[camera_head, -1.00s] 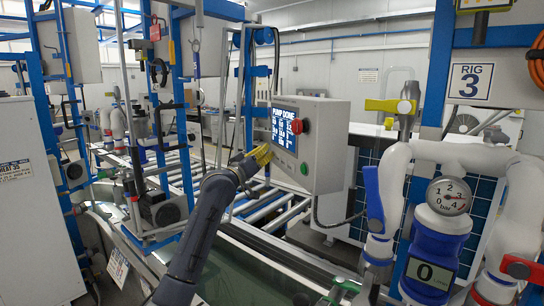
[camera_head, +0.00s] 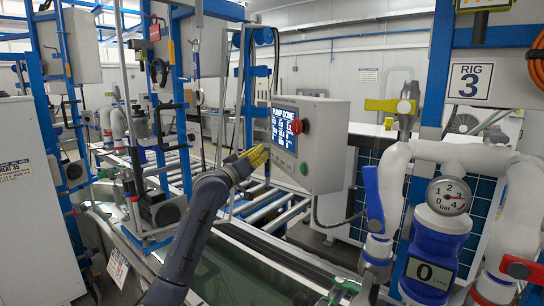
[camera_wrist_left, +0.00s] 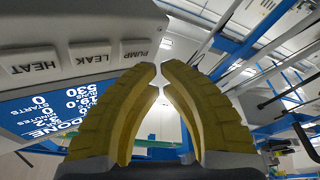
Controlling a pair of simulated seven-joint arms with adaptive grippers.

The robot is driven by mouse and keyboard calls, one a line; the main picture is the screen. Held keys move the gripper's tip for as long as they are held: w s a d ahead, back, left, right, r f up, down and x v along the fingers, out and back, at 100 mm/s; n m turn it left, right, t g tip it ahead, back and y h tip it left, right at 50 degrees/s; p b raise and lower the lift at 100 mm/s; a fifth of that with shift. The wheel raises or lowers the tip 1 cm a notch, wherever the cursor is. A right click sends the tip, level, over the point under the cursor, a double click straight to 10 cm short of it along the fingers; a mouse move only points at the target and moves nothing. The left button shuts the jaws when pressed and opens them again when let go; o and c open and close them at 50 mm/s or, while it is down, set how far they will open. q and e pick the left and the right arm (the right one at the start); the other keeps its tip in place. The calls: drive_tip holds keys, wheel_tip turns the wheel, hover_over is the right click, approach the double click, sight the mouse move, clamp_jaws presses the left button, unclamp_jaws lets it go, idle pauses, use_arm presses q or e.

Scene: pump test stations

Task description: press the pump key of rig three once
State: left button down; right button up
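A grey control box (camera_head: 325,145) carries a blue screen (camera_head: 284,127) on its left face, headed "PUMP DONE". It stands left of the post with the "RIG 3" sign (camera_head: 470,82). In the left wrist view, a row of pale keys shows HEAT, LEAK and the pump key (camera_wrist_left: 134,50). My left gripper (camera_head: 264,152) has yellow fingers, which also show in the left wrist view (camera_wrist_left: 160,68). Its tips nearly meet, with nothing between them. They are just beside and below the pump key in that view, apparently apart from it. My right gripper is not in view.
At right are white pipes (camera_head: 395,170), a pressure gauge (camera_head: 449,196) and a display reading 0 (camera_head: 431,274). Roller rails (camera_head: 275,215) run below the box.

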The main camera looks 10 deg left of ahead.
use_arm(q)
drive_tip(key=shift+s+a, duration=0.45)
drive_tip(key=shift+a, duration=0.25)
drive_tip(key=shift+s+a, duration=0.45)
drive_tip(key=shift+a, duration=0.25)
drive_tip(key=shift+s+a, duration=0.45)
drive_tip(key=shift+a, duration=0.25)
